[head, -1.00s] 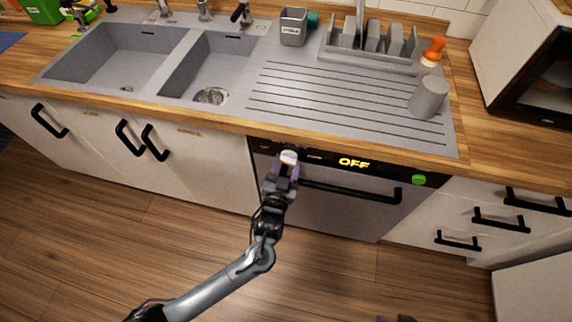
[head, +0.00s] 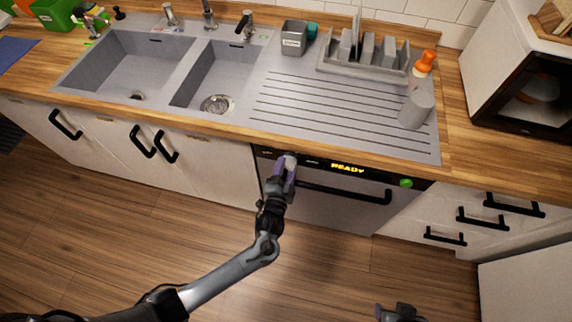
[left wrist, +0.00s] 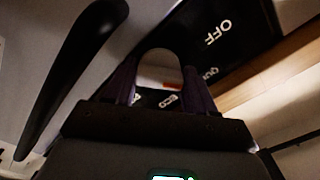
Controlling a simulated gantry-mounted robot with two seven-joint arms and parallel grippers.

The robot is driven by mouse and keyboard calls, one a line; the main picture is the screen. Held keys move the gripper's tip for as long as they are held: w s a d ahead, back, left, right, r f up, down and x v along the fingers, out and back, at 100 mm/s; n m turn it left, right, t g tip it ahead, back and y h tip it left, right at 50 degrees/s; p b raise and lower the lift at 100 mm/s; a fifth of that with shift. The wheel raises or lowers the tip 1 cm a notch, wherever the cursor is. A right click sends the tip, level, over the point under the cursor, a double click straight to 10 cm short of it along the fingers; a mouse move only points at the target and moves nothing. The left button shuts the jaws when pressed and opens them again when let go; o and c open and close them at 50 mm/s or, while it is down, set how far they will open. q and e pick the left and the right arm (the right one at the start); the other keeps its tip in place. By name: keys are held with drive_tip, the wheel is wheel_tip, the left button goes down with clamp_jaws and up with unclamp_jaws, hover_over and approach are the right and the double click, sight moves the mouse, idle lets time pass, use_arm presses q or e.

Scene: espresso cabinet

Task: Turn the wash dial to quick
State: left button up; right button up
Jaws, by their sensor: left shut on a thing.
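The wash dial (head: 291,158) is a pale round knob on the dishwasher's black panel, left of the lit display (head: 347,168), which reads READY. My left gripper (head: 284,166) is shut on the dial. In the left wrist view the dial (left wrist: 160,68) sits between the two fingers, with a red mark near its lower right edge. White labels beside it read OFF, what looks like QUICK (left wrist: 210,73), partly hidden, and ECO. The mark lies towards the QUICK side, but its exact alignment is unclear. My right gripper (head: 400,312) shows at the bottom edge, away from the dishwasher.
The dishwasher's black bar handle (head: 345,193) runs below the panel, close to my left gripper; it also shows in the left wrist view (left wrist: 70,75). A green round button (head: 406,183) is at the panel's right end. The wooden counter edge overhangs just above. The floor in front is clear.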

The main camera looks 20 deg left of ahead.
use_arm(q)
drive_tip(key=shift+r+m+p, duration=0.1)
drive_tip(key=shift+m+p, duration=0.5)
drive_tip(key=shift+m, duration=0.4)
drive_tip(key=o, duration=1)
drive_tip(key=shift+o, duration=0.2)
drive_tip(key=shift+s, duration=0.1)
drive_tip(key=s+d+p, duration=0.1)
drive_tip(key=s+p, duration=0.1)
drive_tip(key=s, duration=0.8)
drive_tip(key=shift+s+d, duration=0.25)
drive_tip(key=shift+d, duration=0.05)
